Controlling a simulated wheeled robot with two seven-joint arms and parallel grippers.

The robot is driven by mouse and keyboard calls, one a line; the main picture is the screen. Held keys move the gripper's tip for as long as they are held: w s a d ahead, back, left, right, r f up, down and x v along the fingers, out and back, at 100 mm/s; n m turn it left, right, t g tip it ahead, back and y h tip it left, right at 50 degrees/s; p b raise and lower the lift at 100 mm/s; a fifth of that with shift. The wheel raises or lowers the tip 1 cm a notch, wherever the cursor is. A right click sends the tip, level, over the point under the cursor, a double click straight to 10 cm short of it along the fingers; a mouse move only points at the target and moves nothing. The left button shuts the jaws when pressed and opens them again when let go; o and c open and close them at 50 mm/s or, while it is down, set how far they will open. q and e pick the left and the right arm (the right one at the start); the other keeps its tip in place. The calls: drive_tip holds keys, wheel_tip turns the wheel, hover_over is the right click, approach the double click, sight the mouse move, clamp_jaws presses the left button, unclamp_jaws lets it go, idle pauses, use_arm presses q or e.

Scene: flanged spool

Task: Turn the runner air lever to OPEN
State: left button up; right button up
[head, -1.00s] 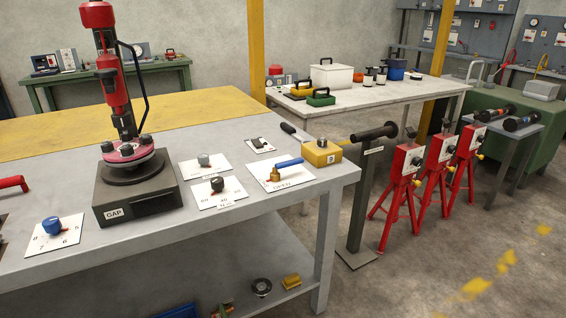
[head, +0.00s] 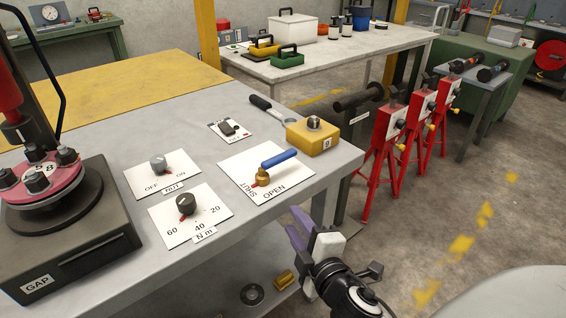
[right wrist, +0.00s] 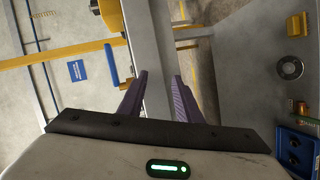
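The lever (head: 279,158) has a blue handle on a brass valve. It stands on a white plate (head: 293,183) marked SHUT and OPEN on the grey bench. The handle points up and right in the head view, and a small red pointer sits by SHUT. My right gripper (head: 305,235) is in front of the bench's right edge, lower than and apart from the lever. The right wrist view shows its two purple fingers (right wrist: 159,90) spread with nothing held between them. What looks like the blue handle (right wrist: 111,66) shows left of the fingers there. My left gripper is out of view.
A yellow box (head: 313,138) stands right behind the lever plate. Red stands (head: 385,140) are beyond the bench; open floor lies right.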

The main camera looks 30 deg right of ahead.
drive_tip(key=n+t+h, duration=0.2)
approach(286, 159)
drive_tip(key=s, duration=0.1)
drive_tip(key=p+x, duration=0.1)
drive_tip(key=x, duration=0.9)
drive_tip(key=shift+w+a, duration=0.1)
drive_tip(key=shift+w, duration=0.05)
clamp_jaws()
